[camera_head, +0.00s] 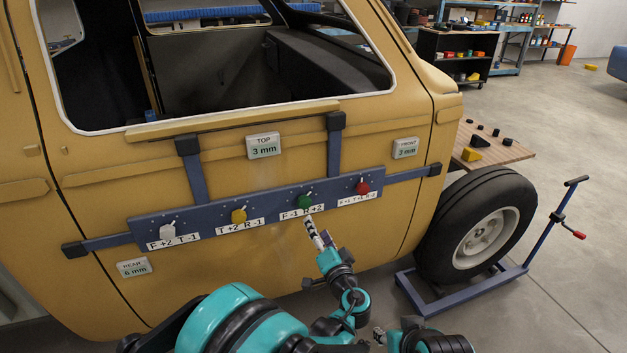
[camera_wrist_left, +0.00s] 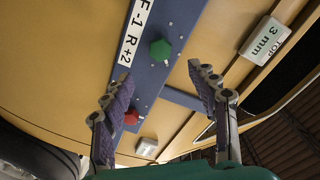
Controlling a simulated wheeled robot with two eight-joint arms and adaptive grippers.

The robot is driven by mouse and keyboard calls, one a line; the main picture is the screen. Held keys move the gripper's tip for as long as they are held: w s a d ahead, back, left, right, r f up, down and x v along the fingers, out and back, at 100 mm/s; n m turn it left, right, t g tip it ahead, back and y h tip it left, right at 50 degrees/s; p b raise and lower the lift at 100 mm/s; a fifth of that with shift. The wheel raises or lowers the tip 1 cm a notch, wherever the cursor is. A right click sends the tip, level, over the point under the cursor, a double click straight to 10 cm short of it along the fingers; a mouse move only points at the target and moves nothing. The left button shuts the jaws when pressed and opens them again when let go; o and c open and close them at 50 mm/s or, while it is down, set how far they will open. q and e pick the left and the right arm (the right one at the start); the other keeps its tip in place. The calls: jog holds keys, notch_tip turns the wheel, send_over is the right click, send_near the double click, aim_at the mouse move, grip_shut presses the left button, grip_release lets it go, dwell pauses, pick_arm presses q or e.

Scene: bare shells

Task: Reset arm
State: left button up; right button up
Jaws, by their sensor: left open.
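My left gripper (camera_head: 316,232) is in front of the yellow door panel, just below the blue bar (camera_head: 270,208). In the left wrist view, its two fingers (camera_wrist_left: 158,75) are spread wide with nothing between them. The green knob (camera_head: 304,201) is on the bar just above the gripper; in the left wrist view the green knob (camera_wrist_left: 160,49) shows beyond the fingertips, apart from them. The bar also carries a white knob (camera_head: 167,231), a yellow knob (camera_head: 238,216) and a red knob (camera_head: 362,188). Part of my right gripper (camera_head: 380,336) shows at the bottom; its jaw state is unclear.
Signs marked TOP (camera_head: 263,146), FRONT (camera_head: 405,148) and REAR (camera_head: 134,267) are on the door. A wheel (camera_head: 480,225) on a blue stand (camera_head: 455,293) is to the right, near a wooden table (camera_head: 495,150). Open floor lies farther right.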

pick_arm(q)
jog(key=s+a+r+n+g, duration=0.1)
jog(key=s+a+n+g, duration=0.15)
jog(key=s+a, duration=0.45)
jog(key=s+a+n+g, duration=0.2)
jog(key=a+g, duration=0.2)
jog(key=a, duration=0.7)
jog(key=s+a+f+n+g+h, duration=0.1)
jog(key=s+h, duration=0.1)
jog(key=s, duration=0.7)
jog(key=s+a+f+n+g+h, duration=0.2)
jog(key=s, duration=0.8)
jog(key=shift+f+h, duration=0.15)
jog(key=shift+h, duration=0.25)
